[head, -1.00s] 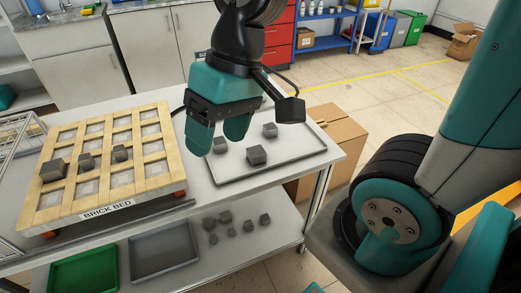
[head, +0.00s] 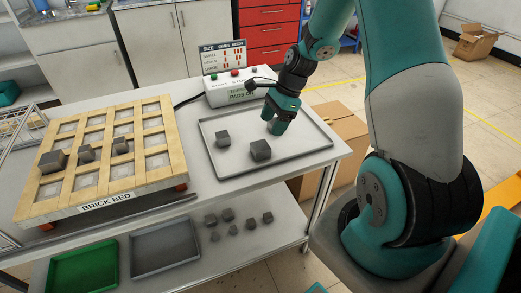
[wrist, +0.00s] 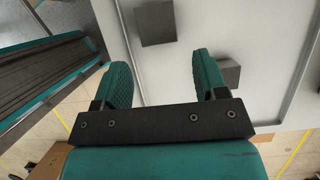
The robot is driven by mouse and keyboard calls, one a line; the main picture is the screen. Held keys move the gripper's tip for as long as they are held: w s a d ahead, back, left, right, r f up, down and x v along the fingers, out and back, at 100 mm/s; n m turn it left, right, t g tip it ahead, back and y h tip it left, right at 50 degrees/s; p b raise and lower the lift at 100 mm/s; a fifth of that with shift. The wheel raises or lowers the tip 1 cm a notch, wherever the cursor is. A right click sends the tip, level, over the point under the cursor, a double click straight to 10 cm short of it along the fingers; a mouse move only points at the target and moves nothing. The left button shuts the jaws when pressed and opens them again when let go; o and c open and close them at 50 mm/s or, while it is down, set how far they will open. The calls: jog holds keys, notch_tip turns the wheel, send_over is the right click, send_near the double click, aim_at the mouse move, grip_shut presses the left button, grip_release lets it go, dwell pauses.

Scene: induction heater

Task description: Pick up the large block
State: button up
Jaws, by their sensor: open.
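Two dark grey blocks show on the grey tray (head: 215,172) in the head view. The front one (head: 260,150) looks larger than the left one (head: 222,138). My gripper (head: 276,127) points down over the tray, just behind and right of the front block. A third tray block seen earlier is hidden around my gripper. In the wrist view my gripper (wrist: 160,68) is open and empty. One block (wrist: 158,24) lies ahead of the gap, and another (wrist: 229,73) is partly behind the right finger. I cannot match these two to the head view with certainty.
A brick bed (head: 95,207) holds three grey blocks, the leftmost (head: 52,161) looking largest. A control box (head: 230,93) with a size sign stands behind the tray. The lower shelf holds several small blocks, a green tray (head: 82,267) and a grey tray (head: 165,248).

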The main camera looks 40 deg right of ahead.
aim_at(261, 145)
jog(key=x, duration=0.3)
jog(key=shift+a+f, duration=0.15)
jog(key=shift+f, duration=0.1)
jog(key=shift+a+p+x, duration=0.15)
jog(key=shift+p+x, duration=0.05)
jog(key=shift+x, duration=1.15)
jog(key=shift+a+p+x, duration=0.1)
jog(key=shift+p+x, duration=0.1)
jog(key=shift+x, duration=1.2)
jog(key=shift+r, duration=0.15)
jog(key=c, duration=1.2)
jog(key=shift+o, duration=0.2)
